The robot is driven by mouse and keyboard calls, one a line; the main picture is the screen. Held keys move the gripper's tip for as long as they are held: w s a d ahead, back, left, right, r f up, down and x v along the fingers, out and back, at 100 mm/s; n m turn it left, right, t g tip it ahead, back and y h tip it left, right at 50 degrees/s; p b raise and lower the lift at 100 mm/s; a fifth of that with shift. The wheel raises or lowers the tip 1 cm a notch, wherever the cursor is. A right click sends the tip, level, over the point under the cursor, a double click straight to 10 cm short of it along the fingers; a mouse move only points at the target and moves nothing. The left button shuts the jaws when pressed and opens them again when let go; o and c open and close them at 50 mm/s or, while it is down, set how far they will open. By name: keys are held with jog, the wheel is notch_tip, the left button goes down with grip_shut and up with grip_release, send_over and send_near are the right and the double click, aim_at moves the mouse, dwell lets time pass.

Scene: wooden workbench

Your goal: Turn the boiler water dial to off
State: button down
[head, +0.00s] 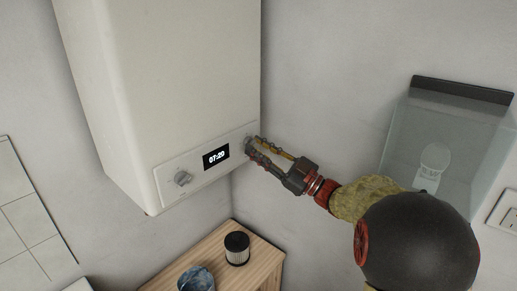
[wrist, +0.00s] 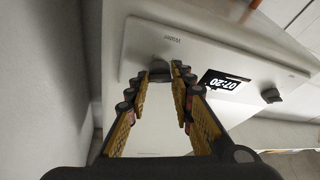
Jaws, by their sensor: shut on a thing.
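The white boiler (head: 165,75) hangs on the wall with a front panel holding a 07:20 display (head: 216,156). One grey dial (head: 182,179) is left of the display, and the other sits at the panel's right end. My gripper (head: 253,146) is at the right-end dial, its fingers largely hiding it there. The other dial (wrist: 271,96) is free, beyond the display. I cannot tell which setting the gripped dial points to.
Below the boiler, a wooden workbench (head: 262,262) carries a black-and-white ribbed cylinder (head: 237,248) and a bluish container (head: 195,280). A clear wall-mounted box (head: 400,145) with a dark top edge is behind my arm at right. Bare wall lies between it and the boiler.

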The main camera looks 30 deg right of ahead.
jog(key=shift+n+g+y+b, duration=0.45)
jog(key=shift+n+b, duration=0.3)
jog(key=shift+n, duration=0.35)
jog(key=c, duration=1.5)
grip_release()
jog(key=shift+c, duration=0.2)
notch_tip(320, 180, up, 10)
